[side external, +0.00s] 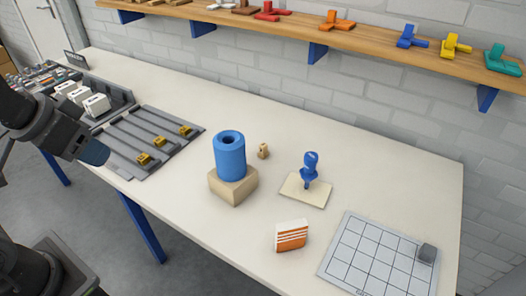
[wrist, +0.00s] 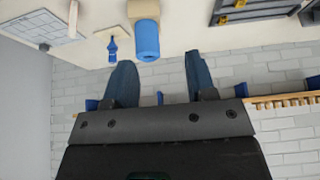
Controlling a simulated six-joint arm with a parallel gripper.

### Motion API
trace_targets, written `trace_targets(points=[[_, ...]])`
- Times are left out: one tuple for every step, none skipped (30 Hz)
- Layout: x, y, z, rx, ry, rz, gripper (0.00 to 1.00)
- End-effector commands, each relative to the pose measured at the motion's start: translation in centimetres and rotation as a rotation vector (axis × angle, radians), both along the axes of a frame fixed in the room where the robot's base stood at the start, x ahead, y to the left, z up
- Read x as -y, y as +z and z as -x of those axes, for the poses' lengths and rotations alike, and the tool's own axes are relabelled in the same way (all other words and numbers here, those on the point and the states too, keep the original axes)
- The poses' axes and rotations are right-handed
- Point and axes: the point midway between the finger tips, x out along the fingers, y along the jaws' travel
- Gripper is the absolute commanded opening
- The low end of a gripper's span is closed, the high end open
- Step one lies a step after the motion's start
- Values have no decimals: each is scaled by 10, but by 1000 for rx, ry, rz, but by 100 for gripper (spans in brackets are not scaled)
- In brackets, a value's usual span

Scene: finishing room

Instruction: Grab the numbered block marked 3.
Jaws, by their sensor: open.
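Three white blocks (side external: 82,96) stand in a row in a dark grey rack (side external: 118,98) at the left of the bench in the side view. They carry small dark marks that I cannot read, so I cannot tell which is the 3. My gripper (side external: 95,152) is at the left, just in front of the rack and apart from the blocks. Its blue fingers show spread and empty in the wrist view (wrist: 160,80). The white blocks are not clearly visible in the wrist view.
A grey rack with yellow pieces (side external: 150,140) lies beside the blocks. A blue cylinder (side external: 229,155) stands on a wooden block (side external: 233,187). A blue stamp (side external: 310,168), an orange-and-white block (side external: 291,235) and a grid board (side external: 350,255) lie further right. A shelf (side external: 340,30) runs along the wall.

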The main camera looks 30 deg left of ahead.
Motion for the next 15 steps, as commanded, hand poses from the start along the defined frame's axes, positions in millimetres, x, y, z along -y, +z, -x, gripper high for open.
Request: trace_targets(points=[[1,4,-7,-7,-2,0,51],[1,8,-12,-11,-4,0,51],[1,13,-22,-19,-6,0,51],[2,18,-30,-26,-8,0,51],[3,23,-40,-34,-11,0,51],[4,29,-54,-44,-14,-1,51],[4,33,-66,-52,-17,-1,51],[5,37,-78,-61,-20,-1,51],[7,41,-94,-73,-23,-1,51],[8,44,-106,-80,-26,-2,51],[9,46,-118,-88,-29,-2,51],[11,48,-135,-98,-33,-2,51],[12,48,-147,-107,-36,-2,51],[14,48,-159,-115,-38,-2,51],[15,47,-176,-125,-42,-3,51]])
